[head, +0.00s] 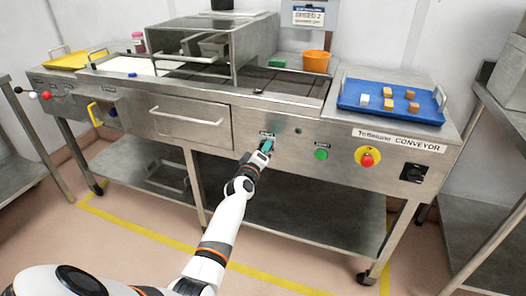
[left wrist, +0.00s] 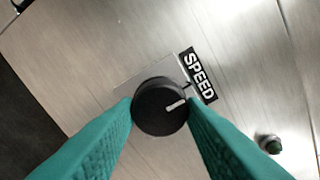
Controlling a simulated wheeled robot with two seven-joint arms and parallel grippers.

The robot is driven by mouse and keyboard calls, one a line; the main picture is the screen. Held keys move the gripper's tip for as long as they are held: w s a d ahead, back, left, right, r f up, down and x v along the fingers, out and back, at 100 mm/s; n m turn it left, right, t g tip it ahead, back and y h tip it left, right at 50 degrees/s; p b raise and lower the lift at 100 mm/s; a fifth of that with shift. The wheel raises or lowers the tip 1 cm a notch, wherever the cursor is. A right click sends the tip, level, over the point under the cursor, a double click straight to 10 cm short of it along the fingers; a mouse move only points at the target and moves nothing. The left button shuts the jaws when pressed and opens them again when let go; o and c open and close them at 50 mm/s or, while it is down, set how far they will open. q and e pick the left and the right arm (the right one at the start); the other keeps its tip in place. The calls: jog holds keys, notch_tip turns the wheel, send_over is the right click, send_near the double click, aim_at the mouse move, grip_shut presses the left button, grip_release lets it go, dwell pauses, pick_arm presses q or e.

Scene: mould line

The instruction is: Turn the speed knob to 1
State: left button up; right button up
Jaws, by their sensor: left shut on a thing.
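The speed knob (left wrist: 157,108) is a round black dial with a white pointer mark, on the steel front panel under a black SPEED label (left wrist: 198,76). In the left wrist view its white mark points to the right and slightly up, toward the label side. My left gripper (left wrist: 160,112) has its teal fingers on both sides of the knob and is shut on it. In the head view the left gripper (head: 266,146) reaches the conveyor's front panel and hides most of the knob. No scale numbers are readable. My right gripper is not in view.
Right of the knob on the panel are a green button (head: 321,154), a red stop button on yellow (head: 367,160) and a black switch (head: 413,173). A small green lamp (left wrist: 270,143) is near the knob. A blue tray (head: 390,112) with several blocks sits on top.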

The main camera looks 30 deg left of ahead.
pick_arm(q)
jog(key=shift+f+n, duration=0.1)
jog(key=shift+n, duration=0.2)
jog(key=o, duration=1)
jog(key=shift+s, duration=0.1)
